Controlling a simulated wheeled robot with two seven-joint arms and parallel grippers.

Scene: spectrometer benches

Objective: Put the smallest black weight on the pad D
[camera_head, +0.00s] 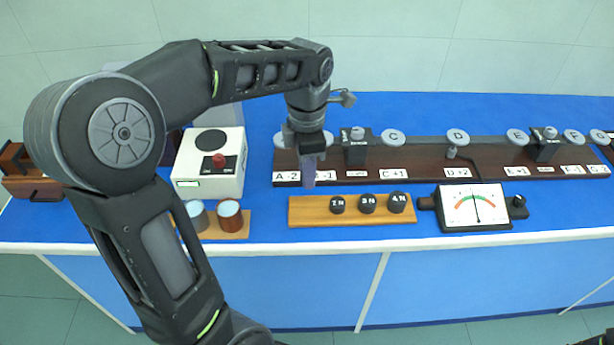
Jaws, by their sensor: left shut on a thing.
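Pad D (458,136) is a grey round disc marked D, on the long dark-brown beam board (420,170). Its top looks bare. Three black weights stand on the wooden tray: a leftmost one that seems to read 2 N (337,204), a 3 N one (367,203) and a 4 N one (397,202). The tray is empty left of them. My left gripper (308,178) points down over the board's left part, near the labels A and B, well left of pad D. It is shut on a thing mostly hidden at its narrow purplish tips.
Other pads, C (393,136), E (517,135) and F (573,136), line the beam. Black blocks with knobs (355,150) (545,148) stand between them. The wooden tray (310,215) and a dial meter (475,208) lie in front. A white box (205,175) stands left.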

